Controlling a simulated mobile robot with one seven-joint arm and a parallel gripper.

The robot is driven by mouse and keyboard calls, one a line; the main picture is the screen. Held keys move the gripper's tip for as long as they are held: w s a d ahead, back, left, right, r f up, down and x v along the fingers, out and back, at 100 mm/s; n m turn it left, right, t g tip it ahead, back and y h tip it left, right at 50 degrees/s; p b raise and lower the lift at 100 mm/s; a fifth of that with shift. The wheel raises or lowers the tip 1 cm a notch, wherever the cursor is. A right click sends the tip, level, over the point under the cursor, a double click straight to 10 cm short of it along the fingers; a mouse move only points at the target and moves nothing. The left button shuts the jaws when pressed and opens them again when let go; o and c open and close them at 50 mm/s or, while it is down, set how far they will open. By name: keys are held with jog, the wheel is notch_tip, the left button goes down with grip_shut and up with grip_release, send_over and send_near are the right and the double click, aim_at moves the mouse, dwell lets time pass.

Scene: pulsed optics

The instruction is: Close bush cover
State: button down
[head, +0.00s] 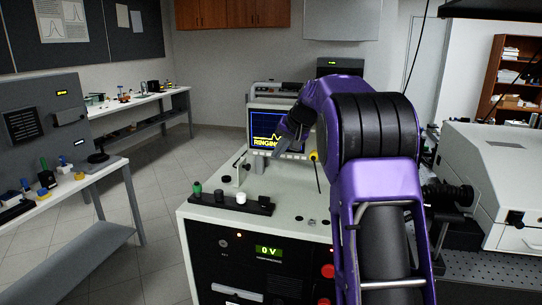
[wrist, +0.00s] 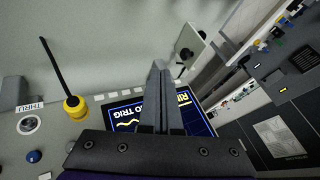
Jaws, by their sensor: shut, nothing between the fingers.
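My gripper (wrist: 160,68) is shut and empty in the wrist view, its two grey fingers together in front of the screen. In the head view my gripper (head: 284,146) is over the white-topped cabinet, in front of the lit screen. A pale upright plate (wrist: 190,46) with small dark fittings stands beyond the fingertips in the wrist view, apart from them as far as I can tell. A similar pale upright piece (head: 240,168) shows on the cabinet's left side in the head view. No part is labelled as the bush cover, so I cannot tell for certain which it is.
A yellow-based black rod (wrist: 74,106) rises near a THRU socket (wrist: 28,125). A white instrument (head: 495,180) stands right; floor is clear left.

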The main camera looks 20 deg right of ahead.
aim_at(243, 172)
jog(key=x, duration=0.9)
jog(key=shift+a, duration=0.1)
jog(key=shift+w+a+r, duration=0.15)
jog(key=shift+w+a, duration=0.1)
jog(key=shift+a, duration=0.3)
jog(key=shift+w+a+r, duration=0.15)
jog(key=shift+w+a, duration=0.15)
jog(key=shift+a, duration=0.25)
jog(key=shift+w+a, duration=0.3)
jog(key=shift+a, duration=0.15)
jog(key=shift+r+p, duration=0.1)
jog(key=shift+p, duration=0.2)
